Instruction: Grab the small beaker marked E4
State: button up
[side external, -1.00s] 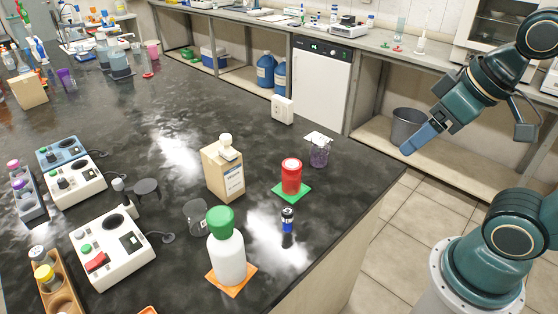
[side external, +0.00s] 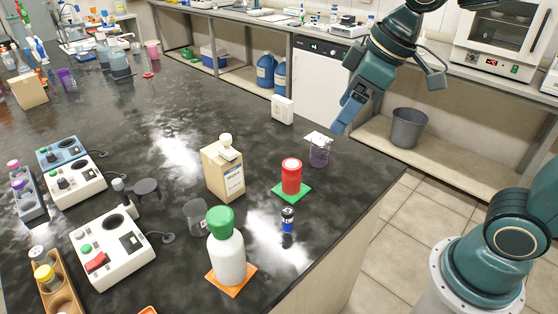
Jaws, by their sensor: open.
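A small glass beaker with purplish contents (side external: 319,153) stands upright near the right edge of the black bench, with a white label or card (side external: 318,138) at its back. Another small clear beaker (side external: 195,217) stands farther left, partly behind the white bottle. No E4 mark is readable on either beaker. My gripper (side external: 340,127) is open and empty, pointing down, just above and to the right of the purplish beaker in the picture. It appears apart from the beaker. One finger hides most of the other.
A red jar (side external: 291,177) on a green mat, a tan box-shaped bottle (side external: 222,172), a small dark vial (side external: 287,220) and a green-capped white bottle (side external: 227,255) stand nearby. A white box (side external: 282,110) stands at the bench's back edge. Clear bench lies left of it.

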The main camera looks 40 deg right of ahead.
jog(key=w+a+f+n+g+y, duration=0.2)
jog(key=w+a+f+n, duration=0.3)
jog(key=w+a, duration=0.5)
jog(key=n+g, duration=0.1)
jog(key=n, duration=0.4)
send_near(199, 201)
jog(key=s, duration=0.1)
jog(key=shift+a+r+y, duration=0.1)
jog(key=shift+a+y, duration=0.3)
jog(key=shift+x, duration=4.25)
jog(key=shift+s, duration=0.15)
jog(key=shift+x, duration=2.6)
jog(key=shift+s+d, duration=0.1)
jog(key=shift+s, duration=0.05)
jog(key=c, duration=1.1)
